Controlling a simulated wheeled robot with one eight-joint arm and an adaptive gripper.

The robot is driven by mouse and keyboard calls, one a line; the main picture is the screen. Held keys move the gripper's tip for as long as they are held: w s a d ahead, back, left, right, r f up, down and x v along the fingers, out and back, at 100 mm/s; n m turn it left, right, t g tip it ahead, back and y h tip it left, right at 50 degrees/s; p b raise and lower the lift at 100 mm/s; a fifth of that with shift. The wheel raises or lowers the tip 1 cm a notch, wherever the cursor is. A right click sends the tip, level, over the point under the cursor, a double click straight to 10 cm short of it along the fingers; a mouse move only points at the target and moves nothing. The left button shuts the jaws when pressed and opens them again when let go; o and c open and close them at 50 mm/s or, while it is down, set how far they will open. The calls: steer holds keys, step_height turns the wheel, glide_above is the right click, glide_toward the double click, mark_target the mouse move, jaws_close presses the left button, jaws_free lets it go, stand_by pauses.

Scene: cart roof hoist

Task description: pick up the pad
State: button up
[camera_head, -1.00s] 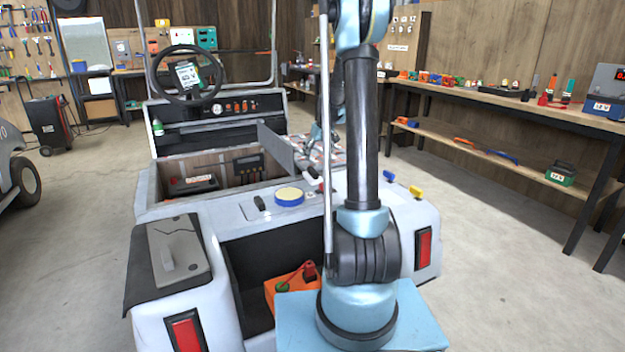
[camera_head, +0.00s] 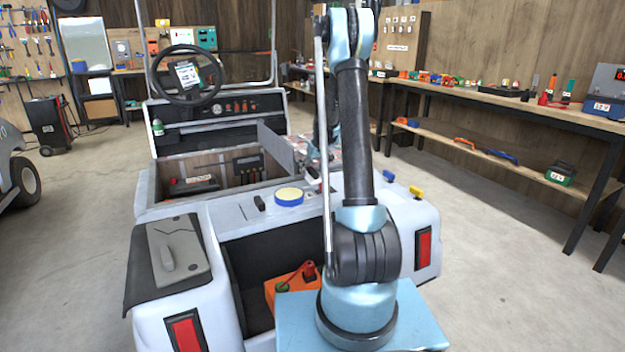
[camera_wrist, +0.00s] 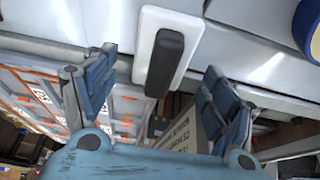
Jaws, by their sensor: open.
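The pad looks to be the round pale yellow disc with a blue rim (camera_head: 289,195) lying flat on the cart's rear ledge. A black handle on a white plate (camera_wrist: 166,55) shows between and beyond the fingers. In the head view my arm hides most of the gripper.
The open cart bay (camera_head: 205,175) with its raised lid (camera_head: 285,150) lies behind the ledge. A black latch (camera_head: 260,203) is left of the pad. An orange box (camera_head: 284,290) sits in the rear recess. A grey plate with a handle (camera_head: 178,247) lies at left.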

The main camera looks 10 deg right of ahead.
mark_target(312, 169)
steer(key=shift+x, duration=1.25)
steer(key=c, duration=1.3)
steer(key=shift+o, duration=0.2)
step_height(312, 169, up, 10)
steer(key=shift+r, duration=0.1)
steer(key=o, duration=0.6)
steer(key=shift+c, duration=0.2)
steer(key=c, duration=0.3)
